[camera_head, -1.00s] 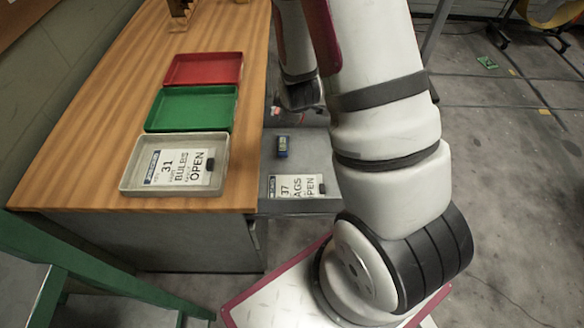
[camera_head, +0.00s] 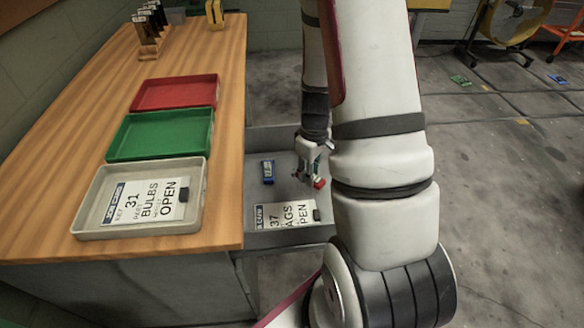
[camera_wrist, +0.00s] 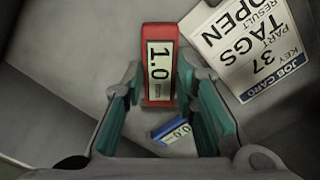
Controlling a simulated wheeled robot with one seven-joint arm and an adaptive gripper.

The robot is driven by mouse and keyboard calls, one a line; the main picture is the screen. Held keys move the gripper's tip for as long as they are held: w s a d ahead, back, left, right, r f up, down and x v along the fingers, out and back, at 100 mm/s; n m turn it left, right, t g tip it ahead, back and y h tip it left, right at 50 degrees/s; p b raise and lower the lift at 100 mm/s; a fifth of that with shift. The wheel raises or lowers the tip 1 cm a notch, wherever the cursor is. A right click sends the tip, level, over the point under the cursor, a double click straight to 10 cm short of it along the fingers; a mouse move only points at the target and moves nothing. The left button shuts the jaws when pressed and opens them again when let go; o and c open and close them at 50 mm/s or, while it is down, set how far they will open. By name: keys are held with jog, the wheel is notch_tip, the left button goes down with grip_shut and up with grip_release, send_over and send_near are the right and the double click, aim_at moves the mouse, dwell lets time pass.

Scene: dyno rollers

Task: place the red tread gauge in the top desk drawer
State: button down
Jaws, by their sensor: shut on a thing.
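The red tread gauge (camera_wrist: 158,62), with a white face reading 1.0, is between the fingers of my gripper (camera_wrist: 158,90) in the wrist view. My gripper is shut on it. In the head view my gripper (camera_head: 314,172) is over the open drawer (camera_head: 290,238), with the red gauge (camera_head: 319,184) at its tips. The gauge appears above the drawer floor; the exact gap cannot be told. A blue gauge (camera_head: 268,171) lies in the drawer, and it also shows in the wrist view (camera_wrist: 172,132). Part of the drawer is hidden by my arm.
A white job card (camera_head: 284,215) lies in the drawer's near end. On the desk stand a grey tray (camera_head: 88,222) with a card, a green tray (camera_head: 112,148) and a red tray (camera_head: 140,98). The drawer floor between the blue gauge and the card is clear.

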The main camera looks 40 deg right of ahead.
jog(key=w, duration=0.5)
jog(key=w+d+f+b, duration=0.1)
jog(key=w, duration=0.2)
jog(key=shift+w+d, duration=0.1)
jog(key=shift+w, duration=0.25)
jog(key=shift+f+b, duration=0.5)
jog(key=shift+f, duration=1.2)
jog(key=c, duration=1.3)
grip_release()
